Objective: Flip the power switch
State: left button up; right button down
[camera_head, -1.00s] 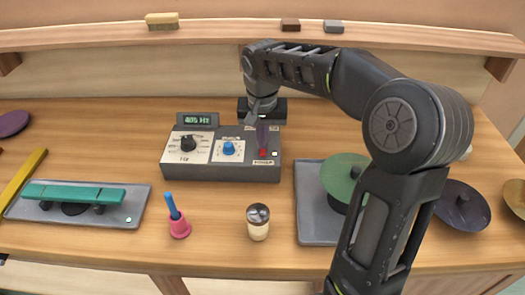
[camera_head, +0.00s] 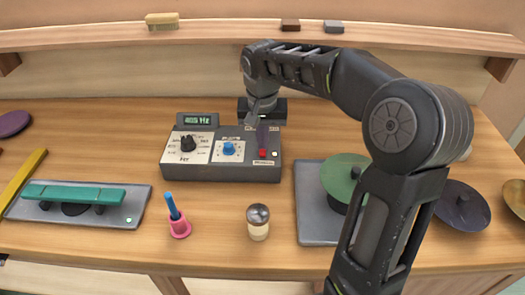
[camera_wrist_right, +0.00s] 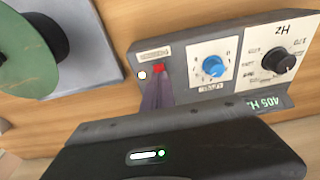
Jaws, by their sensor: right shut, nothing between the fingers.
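A grey control box (camera_head: 222,172) stands at the middle of the bench, with a lit green display (camera_head: 197,120), a black knob (camera_head: 187,143) and a blue knob (camera_head: 229,149). The red power switch (camera_head: 262,153) is at the right end of its panel, beside a small pale light (camera_head: 275,154). It also shows in the right wrist view (camera_wrist_right: 159,68). My right gripper (camera_head: 262,146) is shut and empty, its purple fingertips right at the red switch; whether they touch it I cannot tell. They partly cover the switch's surroundings. My left gripper is not in view.
A grey tray with a green disc (camera_head: 345,174) is right of the box. A shaker (camera_head: 258,221) and a pink bell with a blue handle (camera_head: 179,226) stand in front. A teal bar on a grey plate (camera_head: 135,212) lies left. A shelf (camera_head: 230,36) runs behind.

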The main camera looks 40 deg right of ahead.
aim_at(262, 154)
jog(key=shift+f+b, duration=0.8)
jog(key=shift+f, duration=0.25)
dwell(0.9)
jog(key=shift+r, duration=0.15)
jog(key=shift+r+p, duration=2.75)
jog(key=shift+r, duration=0.65)
